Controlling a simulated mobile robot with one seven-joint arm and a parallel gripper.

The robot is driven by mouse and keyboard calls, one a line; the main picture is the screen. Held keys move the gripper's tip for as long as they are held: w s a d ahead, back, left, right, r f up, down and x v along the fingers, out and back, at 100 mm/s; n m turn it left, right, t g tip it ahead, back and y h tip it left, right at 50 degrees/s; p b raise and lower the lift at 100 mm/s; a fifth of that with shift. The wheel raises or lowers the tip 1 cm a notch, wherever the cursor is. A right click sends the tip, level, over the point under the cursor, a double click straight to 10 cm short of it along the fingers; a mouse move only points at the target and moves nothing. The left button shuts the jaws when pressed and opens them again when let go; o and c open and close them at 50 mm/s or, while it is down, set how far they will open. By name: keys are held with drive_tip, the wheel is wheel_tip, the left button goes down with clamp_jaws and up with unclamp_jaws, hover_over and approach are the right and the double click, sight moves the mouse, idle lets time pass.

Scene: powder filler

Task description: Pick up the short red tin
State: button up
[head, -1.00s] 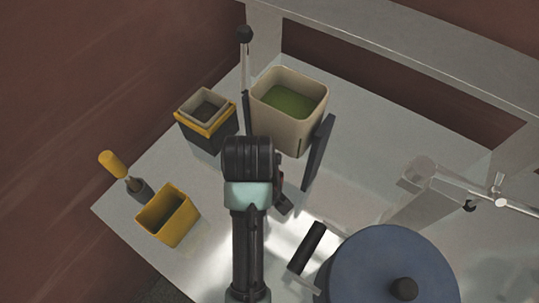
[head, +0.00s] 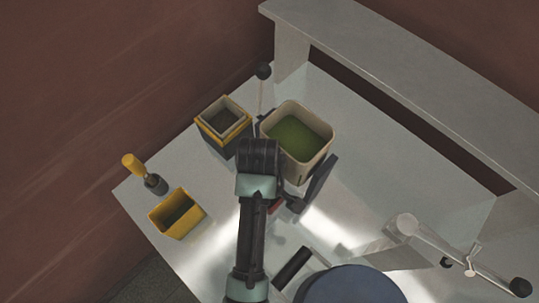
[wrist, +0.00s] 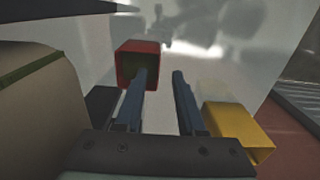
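The short red tin (wrist: 137,64) shows in the wrist view left of centre, open end towards the camera with a dark inside. My gripper (wrist: 162,73) is open and empty. Its left finger overlaps the tin's lower right part in the picture; its right finger is clear of the tin on the right. I cannot tell whether the left finger touches the tin. In the head view only a small red patch, likely the tin (head: 275,207), shows beside my arm, which hides the rest.
A beige bin with green contents (head: 321,158) stands close to my arm, with a dark flat panel (head: 320,178) at its side. A nested square container (head: 211,133), a yellow box (head: 166,222) and a yellow-handled tool (head: 134,167) stand left. A blue round lid (head: 350,287) is in front.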

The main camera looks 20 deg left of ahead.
wheel_tip(320, 180, down, 2)
drive_tip(key=shift+w+f, duration=0.1)
drive_tip(key=shift+f, duration=0.15)
drive_tip(key=shift+w+a+f+p, duration=0.15)
drive_tip(key=shift+f+p, duration=0.2)
drive_tip(key=shift+f, duration=0.95)
drive_tip(key=shift+s+a+f+p, duration=0.1)
drive_tip(key=shift+f+p, duration=0.25)
drive_tip(key=shift+f, duration=0.9)
clamp_jaws()
